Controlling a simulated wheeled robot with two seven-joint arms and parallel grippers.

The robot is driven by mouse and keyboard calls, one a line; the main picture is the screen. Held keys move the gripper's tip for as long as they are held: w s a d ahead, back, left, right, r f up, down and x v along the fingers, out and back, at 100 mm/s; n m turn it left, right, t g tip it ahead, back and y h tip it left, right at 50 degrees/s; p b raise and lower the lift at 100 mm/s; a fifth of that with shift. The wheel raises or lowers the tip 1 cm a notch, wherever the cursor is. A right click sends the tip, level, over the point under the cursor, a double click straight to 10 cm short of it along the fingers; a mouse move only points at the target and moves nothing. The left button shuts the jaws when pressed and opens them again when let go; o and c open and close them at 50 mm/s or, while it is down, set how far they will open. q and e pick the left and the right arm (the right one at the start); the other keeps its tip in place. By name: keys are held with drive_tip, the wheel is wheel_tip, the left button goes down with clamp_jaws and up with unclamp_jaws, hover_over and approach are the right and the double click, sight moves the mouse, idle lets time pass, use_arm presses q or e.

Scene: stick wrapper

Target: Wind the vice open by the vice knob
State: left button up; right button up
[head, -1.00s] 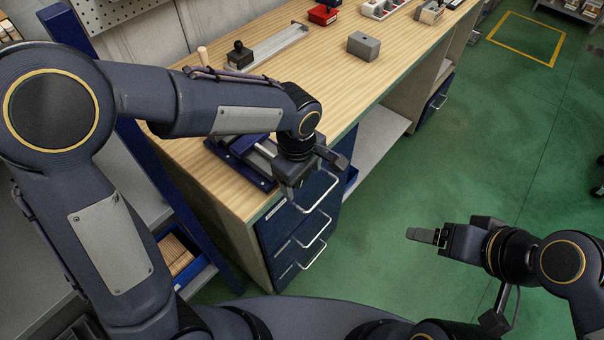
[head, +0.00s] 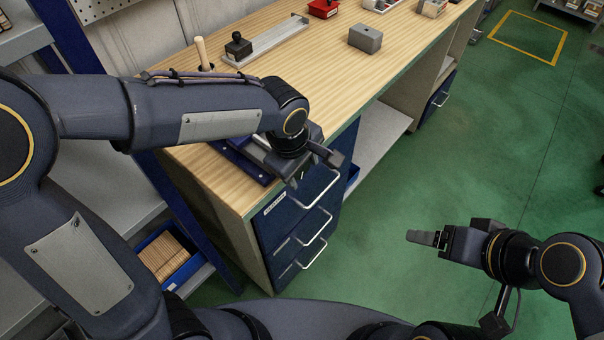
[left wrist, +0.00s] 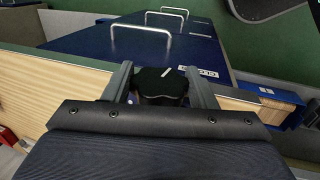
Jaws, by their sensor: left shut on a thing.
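The blue vice (head: 240,162) is fixed on the near left corner of the wooden workbench, mostly hidden by my left arm in the head view. The black vice knob (left wrist: 160,84) sits between the two fingers of my left gripper (left wrist: 161,90) in the left wrist view, and a white line marks its top. My left gripper, also in the head view (head: 304,176), is shut on the knob at the bench's front edge. The vice jaws and their gap are hidden. My right gripper (head: 428,238) hangs over the green floor, away from the bench; its finger gap is not clear.
Blue drawers (head: 298,225) with protruding metal handles lie below the vice. A grey block (head: 365,38), a metal rail (head: 268,42) with a black-knobbed block (head: 238,46) and a wooden peg (head: 203,52) stand on the bench. A blue bin (head: 168,256) is at lower left.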

use_arm(q)
drive_tip(key=t+h+b, duration=0.1)
drive_tip(key=t+b, duration=0.1)
drive_tip(key=b, duration=0.3)
drive_tip(key=t+h+b, duration=0.1)
drive_tip(key=b, duration=0.4)
drive_tip(key=shift+s+a+f+t+h, duration=0.1)
drive_tip(key=shift+f+t+h, duration=0.25)
drive_tip(key=shift+t+h, duration=0.05)
drive_tip(key=shift+r+t+b, duration=0.3)
drive_tip(key=shift+b, duration=0.65)
drive_tip(key=o, duration=1)
drive_tip(key=shift+c, duration=0.2)
drive_tip(key=p+v, duration=0.1)
drive_tip(key=v, duration=0.6)
drive_tip(key=shift+s+a+r, duration=0.25)
